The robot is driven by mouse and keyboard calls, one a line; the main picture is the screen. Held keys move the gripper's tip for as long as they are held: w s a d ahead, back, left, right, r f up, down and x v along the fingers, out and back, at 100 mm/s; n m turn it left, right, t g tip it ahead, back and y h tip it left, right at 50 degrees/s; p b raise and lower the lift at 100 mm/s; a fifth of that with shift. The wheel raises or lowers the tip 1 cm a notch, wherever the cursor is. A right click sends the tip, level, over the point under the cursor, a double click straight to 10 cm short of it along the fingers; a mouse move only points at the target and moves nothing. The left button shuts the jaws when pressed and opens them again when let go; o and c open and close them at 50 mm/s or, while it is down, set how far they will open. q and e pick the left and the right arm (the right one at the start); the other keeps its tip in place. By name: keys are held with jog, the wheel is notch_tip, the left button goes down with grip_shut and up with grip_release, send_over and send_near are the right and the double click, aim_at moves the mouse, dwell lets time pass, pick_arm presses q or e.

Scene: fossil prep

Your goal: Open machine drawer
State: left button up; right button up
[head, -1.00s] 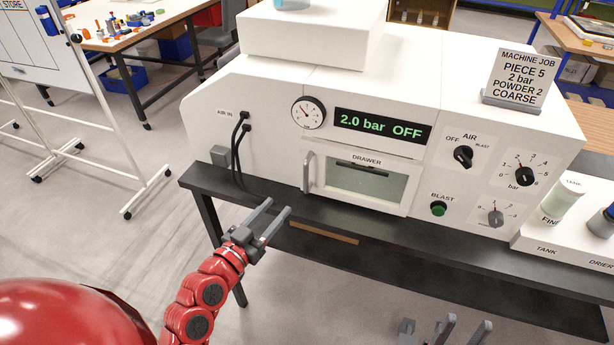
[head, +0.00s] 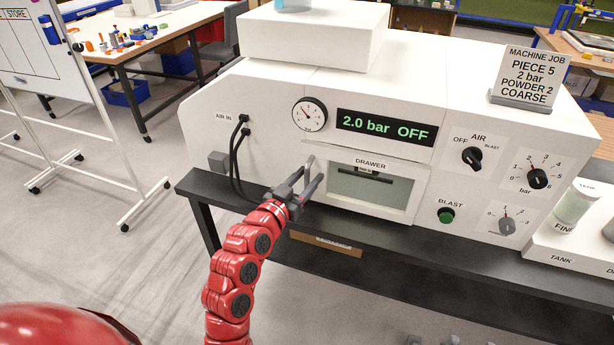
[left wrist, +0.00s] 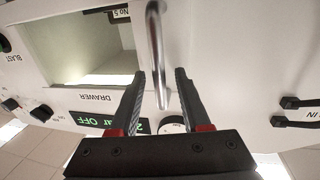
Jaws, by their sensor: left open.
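The white machine's drawer (head: 400,218) has a window and looks shut, flush with the machine front. Its upright metal bar handle (head: 308,165) is at the left of the window, partly hidden by my fingers. My left gripper (head: 312,178) is open at the handle. In the left wrist view the handle (left wrist: 154,45) stands between the two open fingers (left wrist: 160,73); I cannot tell whether they touch it. The drawer window also shows there (left wrist: 80,45). Only small tips of my right gripper (head: 448,340) show at the bottom edge, too little to tell its state.
Two black air hoses (head: 235,160) hang left of the handle. The display (head: 387,130) reads 2.0 bar OFF. The green blast button (head: 446,216) and knobs are at the right. The dark bench edge (head: 350,235) runs below the drawer. A job sign (head: 528,78) stands on top.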

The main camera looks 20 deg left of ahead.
pick_arm(q)
grip_shut()
dwell(1.4)
